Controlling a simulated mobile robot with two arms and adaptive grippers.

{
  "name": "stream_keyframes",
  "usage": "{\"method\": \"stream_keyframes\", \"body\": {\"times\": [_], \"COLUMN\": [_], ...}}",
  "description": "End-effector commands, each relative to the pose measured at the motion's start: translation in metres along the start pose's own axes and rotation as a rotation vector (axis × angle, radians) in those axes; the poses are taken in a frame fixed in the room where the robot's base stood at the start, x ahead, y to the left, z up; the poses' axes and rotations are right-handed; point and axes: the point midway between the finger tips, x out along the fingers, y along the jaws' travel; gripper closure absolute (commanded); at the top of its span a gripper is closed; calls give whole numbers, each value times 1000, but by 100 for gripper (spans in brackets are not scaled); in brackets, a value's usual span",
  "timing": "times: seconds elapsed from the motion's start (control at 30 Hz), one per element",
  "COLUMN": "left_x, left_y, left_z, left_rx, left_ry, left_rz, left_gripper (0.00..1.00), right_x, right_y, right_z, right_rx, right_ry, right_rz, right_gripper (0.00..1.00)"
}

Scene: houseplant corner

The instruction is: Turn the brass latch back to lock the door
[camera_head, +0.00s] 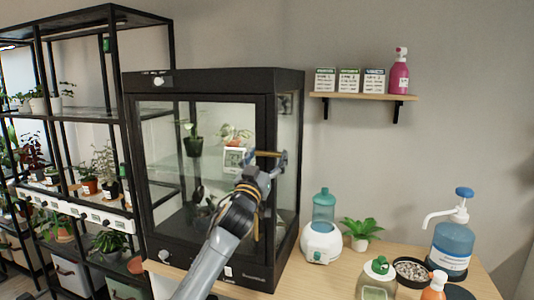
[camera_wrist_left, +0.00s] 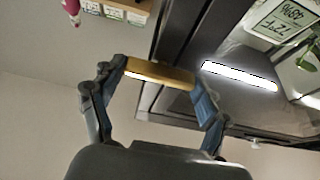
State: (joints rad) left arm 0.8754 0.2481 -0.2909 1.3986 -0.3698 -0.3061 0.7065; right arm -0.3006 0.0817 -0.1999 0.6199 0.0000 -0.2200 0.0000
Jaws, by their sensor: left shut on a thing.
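The black glass-fronted plant cabinet (camera_head: 287,80) stands on the wooden table. Its framed glass door (camera_head: 168,120) looks flush with the front. The brass latch (camera_head: 268,153) is a bar on the right side of the door front, lying roughly level. My left gripper (camera_head: 267,160) is shut on the latch. In the left wrist view the brass bar (camera_wrist_left: 160,73) spans between the two fingers at the dark frame. My left arm covers the lower right part of the door. My right gripper is in neither view.
A wall shelf (camera_head: 362,96) with several packets and a pink spray bottle (camera_head: 399,75) is right of the cabinet. A teal-topped humidifier (camera_head: 322,238), a small plant (camera_head: 360,231) and a pump bottle (camera_head: 452,243) crowd the table at right. A black plant rack (camera_head: 40,115) stands at left.

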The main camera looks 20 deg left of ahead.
Motion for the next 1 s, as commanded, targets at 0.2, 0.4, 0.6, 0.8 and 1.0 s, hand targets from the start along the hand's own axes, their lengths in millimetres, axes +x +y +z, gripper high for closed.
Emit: {"method": "stream_keyframes", "body": {"times": [0.2,0.4,0.6,0.8,1.0], "left_x": [0,0,0,-10,-45], "left_y": [0,0,0,0,0], "left_z": [1,1,0,1,2], "left_rx": [7,5,4,2,3], "left_ry": [0,0,0,0,-1], "left_rz": [-1,-1,-1,-2,0], "left_gripper": [21,2,2,2,2], "right_x": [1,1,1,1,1], "right_y": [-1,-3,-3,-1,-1], "right_z": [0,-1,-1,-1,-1], "right_rx": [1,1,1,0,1], "right_ry": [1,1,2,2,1], "right_rz": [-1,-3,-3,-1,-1], "right_gripper": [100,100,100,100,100]}}
